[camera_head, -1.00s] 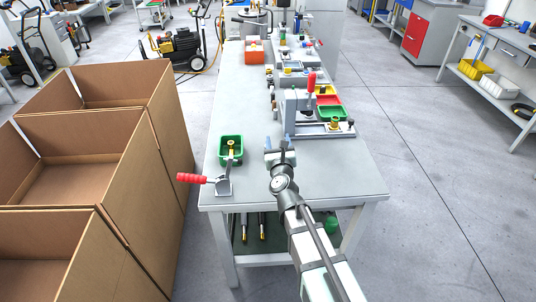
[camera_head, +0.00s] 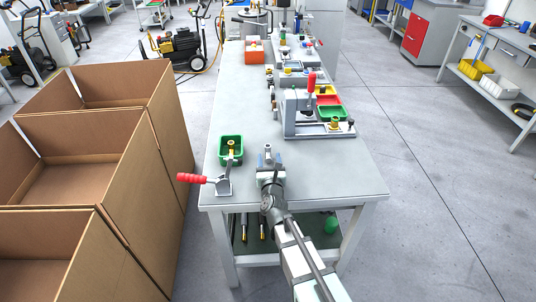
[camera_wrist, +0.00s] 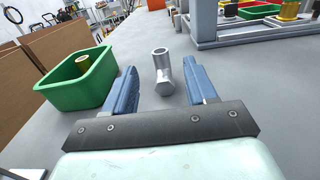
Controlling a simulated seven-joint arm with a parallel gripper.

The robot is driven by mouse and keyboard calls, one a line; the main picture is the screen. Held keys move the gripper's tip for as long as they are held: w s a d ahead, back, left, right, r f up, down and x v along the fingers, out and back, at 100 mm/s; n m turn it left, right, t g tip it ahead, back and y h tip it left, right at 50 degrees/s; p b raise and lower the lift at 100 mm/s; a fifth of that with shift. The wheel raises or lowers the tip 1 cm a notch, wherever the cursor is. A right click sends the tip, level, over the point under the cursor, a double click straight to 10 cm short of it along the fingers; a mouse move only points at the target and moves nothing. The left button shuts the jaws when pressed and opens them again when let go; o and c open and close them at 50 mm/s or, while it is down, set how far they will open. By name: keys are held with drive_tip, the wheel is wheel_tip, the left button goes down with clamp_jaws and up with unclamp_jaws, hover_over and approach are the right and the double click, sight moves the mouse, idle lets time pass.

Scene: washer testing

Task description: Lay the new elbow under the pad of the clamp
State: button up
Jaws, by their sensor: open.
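A grey metal elbow (camera_wrist: 162,72) stands on the bench between my fingertips in the wrist view, with its round opening up. I see a gap on both sides of it. It also shows small in the head view (camera_head: 267,149), just past my fingers. My gripper (camera_head: 268,160) is open, its blue fingers (camera_wrist: 160,78) on either side of the elbow's near part. A clamp with an upright red handle (camera_head: 311,80) stands on a grey fixture (camera_head: 291,108) farther along the bench. Its pad is too small to make out.
Red and green trays (camera_head: 332,112) sit by the fixture. The bench's front right is clear.

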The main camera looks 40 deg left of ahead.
sight(268, 148)
drive_tip(key=shift+x, duration=3.55)
drive_tip(key=shift+c, duration=0.2)
clamp_jaws()
